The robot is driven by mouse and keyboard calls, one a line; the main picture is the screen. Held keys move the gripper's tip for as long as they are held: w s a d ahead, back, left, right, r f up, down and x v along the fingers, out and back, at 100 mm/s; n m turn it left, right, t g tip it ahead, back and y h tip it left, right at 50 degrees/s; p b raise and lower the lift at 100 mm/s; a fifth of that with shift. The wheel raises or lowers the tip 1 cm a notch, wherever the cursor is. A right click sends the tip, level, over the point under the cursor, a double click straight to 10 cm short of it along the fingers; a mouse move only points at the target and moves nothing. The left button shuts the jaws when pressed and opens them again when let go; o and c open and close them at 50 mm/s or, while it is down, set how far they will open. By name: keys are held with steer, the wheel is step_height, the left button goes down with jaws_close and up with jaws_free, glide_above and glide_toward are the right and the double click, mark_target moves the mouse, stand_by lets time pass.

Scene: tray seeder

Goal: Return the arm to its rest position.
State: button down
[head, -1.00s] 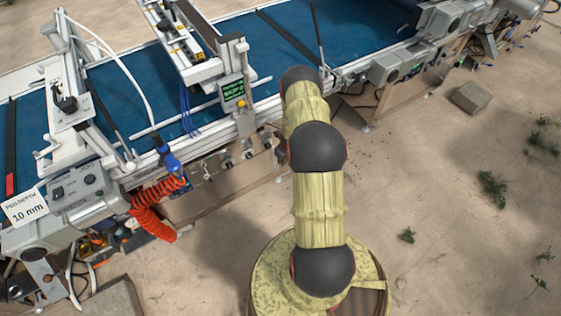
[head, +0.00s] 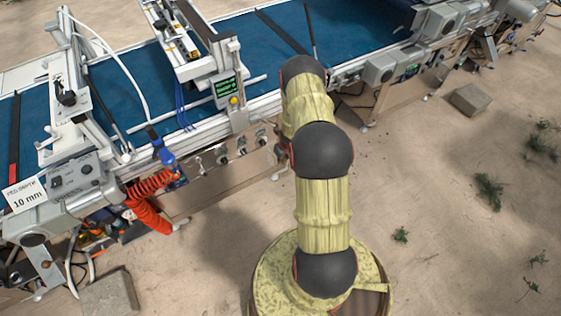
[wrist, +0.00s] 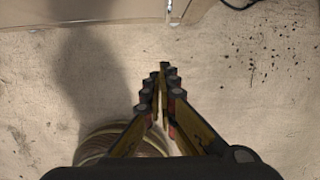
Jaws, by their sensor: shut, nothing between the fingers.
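My arm (head: 323,205) rises from my round base in the head view, its links running up toward the conveyor's near edge. My gripper (wrist: 163,68) shows in the wrist view. Its two fingers come together at the tips, with nothing between them. It points at bare sandy ground. In the head view my gripper is hidden behind my arm.
A tray seeder with a blue conveyor belt (head: 270,70) spans the back. A small green screen box (head: 225,90), an orange coiled hose (head: 150,200) and a "10 mm" card (head: 25,195) are on its near side. A concrete block (head: 470,99) lies right. Sandy ground (head: 440,200) is mostly clear.

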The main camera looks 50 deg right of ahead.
steer(key=p+v, duration=0.1)
steer(key=v, duration=0.3)
steer(key=shift+a, duration=0.1)
